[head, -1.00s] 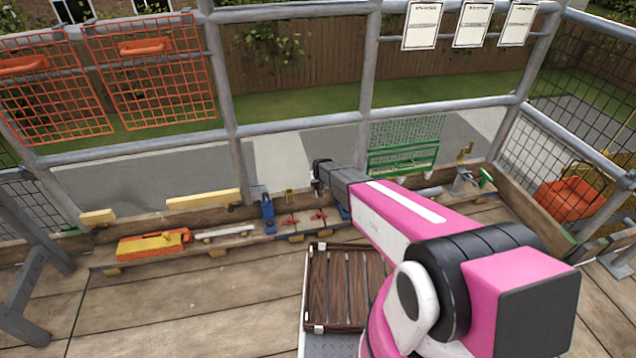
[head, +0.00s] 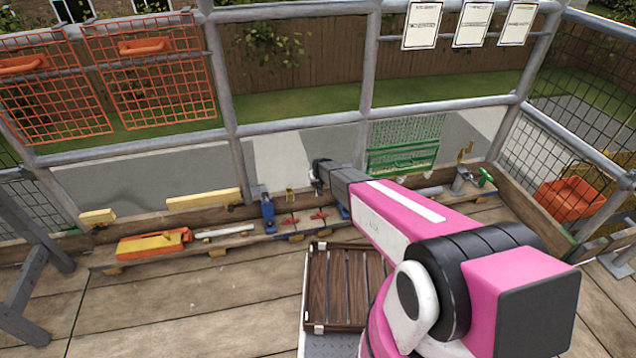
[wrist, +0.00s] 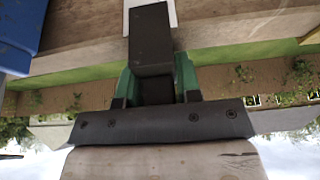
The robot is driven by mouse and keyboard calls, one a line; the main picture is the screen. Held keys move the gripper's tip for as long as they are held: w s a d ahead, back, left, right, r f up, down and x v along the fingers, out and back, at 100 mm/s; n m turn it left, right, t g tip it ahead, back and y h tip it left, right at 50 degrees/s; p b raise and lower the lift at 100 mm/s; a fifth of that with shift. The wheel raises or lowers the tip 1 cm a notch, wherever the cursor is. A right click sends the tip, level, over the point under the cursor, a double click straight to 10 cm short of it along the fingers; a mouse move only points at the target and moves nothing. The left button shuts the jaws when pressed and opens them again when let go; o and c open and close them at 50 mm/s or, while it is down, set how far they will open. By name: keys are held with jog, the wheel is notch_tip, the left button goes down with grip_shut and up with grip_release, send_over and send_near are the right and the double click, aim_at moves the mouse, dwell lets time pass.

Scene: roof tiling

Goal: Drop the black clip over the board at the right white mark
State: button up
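My gripper (wrist: 156,72) shows in the wrist view with a green finger on each side of the black clip (wrist: 152,45). It looks shut on the clip, whose far end reaches over the pale wooden board (wrist: 230,30). A white mark (wrist: 172,12) shows right at the clip's end, partly covered by it. I cannot tell whether the clip touches the board. In the head view my gripper (head: 318,183) is small and dark at the end of my pink arm, near the back edge; the clip is not distinct there.
A blue clamp (head: 267,212) stands left of my gripper, and red pieces (head: 290,220) lie between. A blue item (wrist: 20,35) is at the wrist view's left edge. A slatted brown stack (head: 335,288) lies in front. Railings (head: 300,121) run behind. Deck at left front is free.

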jog(key=shift+o, duration=0.9)
jog(key=v, duration=1)
jog(key=shift+s+r, duration=0.25)
jog(key=shift+r, duration=0.1)
jog(key=s+d+r+m+g, duration=0.1)
jog(key=s+d+r, duration=0.6)
jog(key=s, duration=0.3)
jog(key=s+d+r+m+g, duration=0.1)
jog(key=s+d+r+g, duration=0.1)
jog(key=s+d+r, duration=0.5)
jog(key=s+d+r+m+g+h, duration=0.1)
jog(key=s+d+r, duration=0.7)
jog(key=s, duration=0.6)
jog(key=shift+d, duration=0.45)
